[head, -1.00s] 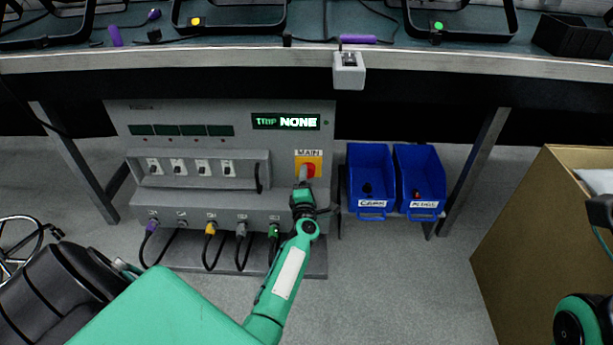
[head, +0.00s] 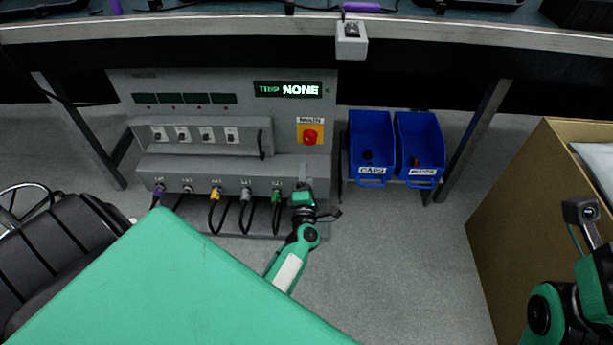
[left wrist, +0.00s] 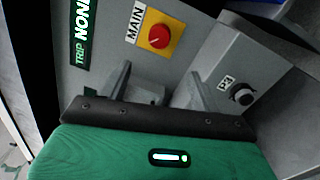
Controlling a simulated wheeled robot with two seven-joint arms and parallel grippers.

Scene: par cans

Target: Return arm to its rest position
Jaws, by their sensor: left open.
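My left gripper (head: 304,188) hangs low in front of the grey power cabinet (head: 180,90), below the red MAIN knob (head: 310,137) on its yellow plate. In the left wrist view its two fingers (left wrist: 159,84) stand apart with nothing between them. The MAIN knob (left wrist: 158,36) shows there beyond the fingers, apart from them. The display (head: 288,90) reads "TRIP NONE". My left arm's green link (head: 180,290) fills the lower left of the head view. Parts of my right arm show at the right edge, but I cannot make out its gripper.
Cables plug into sockets along the cabinet's lower ledge, close to my left gripper. Two blue bins (head: 371,145) stand right of the cabinet. A workbench edge (head: 200,27) runs above. A cardboard box (head: 520,220) stands at the right. The floor between is clear.

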